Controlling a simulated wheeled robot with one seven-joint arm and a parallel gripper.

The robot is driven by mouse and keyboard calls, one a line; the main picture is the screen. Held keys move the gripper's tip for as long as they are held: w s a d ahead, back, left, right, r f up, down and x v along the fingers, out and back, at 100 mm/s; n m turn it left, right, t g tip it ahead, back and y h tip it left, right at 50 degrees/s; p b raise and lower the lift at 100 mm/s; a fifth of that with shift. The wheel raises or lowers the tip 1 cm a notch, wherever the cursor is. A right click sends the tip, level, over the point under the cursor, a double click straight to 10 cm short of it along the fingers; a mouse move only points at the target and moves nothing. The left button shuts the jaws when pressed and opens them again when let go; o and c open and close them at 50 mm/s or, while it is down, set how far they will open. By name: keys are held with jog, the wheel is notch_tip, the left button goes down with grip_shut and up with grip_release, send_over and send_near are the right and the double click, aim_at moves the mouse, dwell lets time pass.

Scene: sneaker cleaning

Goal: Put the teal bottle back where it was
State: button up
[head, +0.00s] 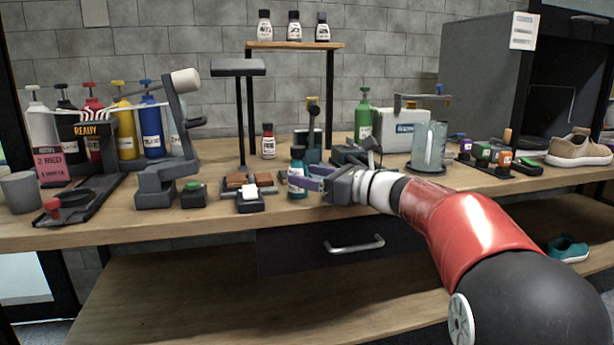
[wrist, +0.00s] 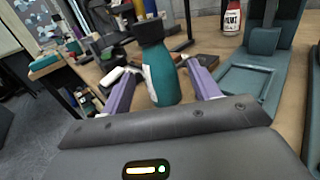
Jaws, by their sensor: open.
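The teal bottle (head: 298,170) stands upright on the workbench near its front edge, with a dark cap and a white label. In the wrist view the teal bottle (wrist: 158,70) stands between the two purple fingers. My gripper (head: 300,182) reaches in from the right at the bottle's lower part. In the wrist view my gripper (wrist: 162,90) is open, with one finger on each side of the bottle. A gap shows at the right finger; whether the left finger touches it is hard to tell.
A small black-capped bottle with a red label (head: 268,141) stands behind. A raised wooden shelf (head: 290,45) holds three small bottles. A brush block (head: 249,198) lies to the left on the bench. A teal stand (wrist: 255,70) is close on the right in the wrist view.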

jog(key=v, duration=1.1)
jog(key=s+a+f+n+g+h, duration=0.1)
jog(key=s+f+n+g+h, duration=0.15)
jog(key=s+f+n, duration=0.4)
jog(key=s+a+f+n+g+h, duration=0.1)
jog(key=s+a+f+n+h, duration=0.2)
jog(key=s, duration=0.6)
jog(key=s+d+f+n+h, duration=1)
jog(key=s+f+n, duration=0.2)
jog(key=s+n, duration=0.2)
jog(key=shift+s+d, duration=0.3)
jog(key=shift+s, duration=0.05)
jog(key=shift+h, duration=0.25)
